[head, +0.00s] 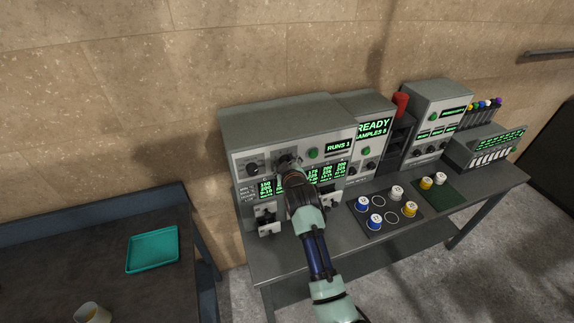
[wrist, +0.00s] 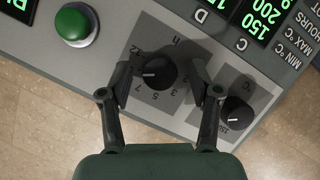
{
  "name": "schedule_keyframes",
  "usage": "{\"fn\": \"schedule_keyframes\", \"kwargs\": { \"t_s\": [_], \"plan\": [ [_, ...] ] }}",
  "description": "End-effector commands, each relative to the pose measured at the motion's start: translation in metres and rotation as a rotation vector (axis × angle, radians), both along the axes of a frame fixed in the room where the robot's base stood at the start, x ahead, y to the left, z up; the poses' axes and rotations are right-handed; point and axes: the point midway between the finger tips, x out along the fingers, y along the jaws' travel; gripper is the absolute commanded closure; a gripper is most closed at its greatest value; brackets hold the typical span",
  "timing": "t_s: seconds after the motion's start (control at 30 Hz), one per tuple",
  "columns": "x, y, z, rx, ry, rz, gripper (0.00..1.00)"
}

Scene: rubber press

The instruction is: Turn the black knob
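A black knob (wrist: 155,72) with a white pointer line sits on the grey panel, ringed by numbers and marked "h". In the wrist view my gripper (wrist: 163,84) is open, with one finger on each side of this knob. A gap shows between each finger and the knob. I cannot tell how deep the fingertips reach along it. In the head view my gripper (head: 288,163) is at the front of the grey machine (head: 270,118) and mostly hides this knob. A second black knob (wrist: 237,110), marked °C, is beside the right finger; it also shows in the head view (head: 252,168).
A green button (wrist: 74,24) sits left of the knob in the wrist view. Green displays (wrist: 263,15) are above the °C knob. A teal tray (head: 153,249) is on the left table.

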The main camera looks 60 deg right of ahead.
Motion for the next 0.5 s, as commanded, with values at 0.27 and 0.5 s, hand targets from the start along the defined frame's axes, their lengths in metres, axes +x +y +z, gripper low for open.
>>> {"fn": "schedule_keyframes", "kwargs": {
  "t_s": [0.27,0.5],
  "plan": [
    [-0.004,0.005,0.002,-0.001,-0.001,0.001,0.37],
    [-0.031,0.042,0.020,-0.003,-0.003,0.001,0.37]
  ]
}}
